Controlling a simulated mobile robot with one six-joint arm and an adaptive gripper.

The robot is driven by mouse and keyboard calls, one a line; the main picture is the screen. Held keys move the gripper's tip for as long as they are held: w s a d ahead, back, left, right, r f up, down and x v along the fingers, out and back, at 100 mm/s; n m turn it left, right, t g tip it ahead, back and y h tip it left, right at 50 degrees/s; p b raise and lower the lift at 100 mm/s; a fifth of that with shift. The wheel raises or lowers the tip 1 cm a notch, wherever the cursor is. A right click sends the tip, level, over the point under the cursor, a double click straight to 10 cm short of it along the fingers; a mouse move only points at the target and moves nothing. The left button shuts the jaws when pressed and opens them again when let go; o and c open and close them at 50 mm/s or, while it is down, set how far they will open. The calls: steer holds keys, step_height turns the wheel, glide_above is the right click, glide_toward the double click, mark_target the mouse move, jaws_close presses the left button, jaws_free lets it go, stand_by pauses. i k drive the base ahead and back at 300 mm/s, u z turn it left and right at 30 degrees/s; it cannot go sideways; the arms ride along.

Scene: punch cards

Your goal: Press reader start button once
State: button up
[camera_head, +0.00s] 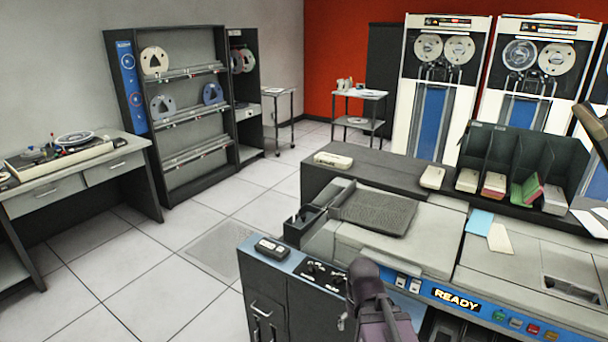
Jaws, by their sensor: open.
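The card reader's console (425,287) runs along the lower right, with a blue front strip and a lit READY sign (457,300). Right of the sign is a row of coloured buttons. A green button (499,315) comes first, then a blue-grey one (516,322), a red one (533,328) and an orange one near the bottom edge. Their labels are too small to read, so I cannot confirm which is start. A purple-grey link of my arm rises at bottom centre, left of the sign and apart from the buttons. My gripper's fingertips do not show.
A dark rack (480,147) with several card decks stands behind the reader. Loose blue (480,222) and cream (499,238) cards lie on its top. A low cabinet with a small device (272,248) adjoins left. The tiled floor (130,275) is clear.

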mark_target(499, 317)
steer(key=z, duration=4.35)
steer(key=i, duration=0.1)
steer(key=u, duration=2.9)
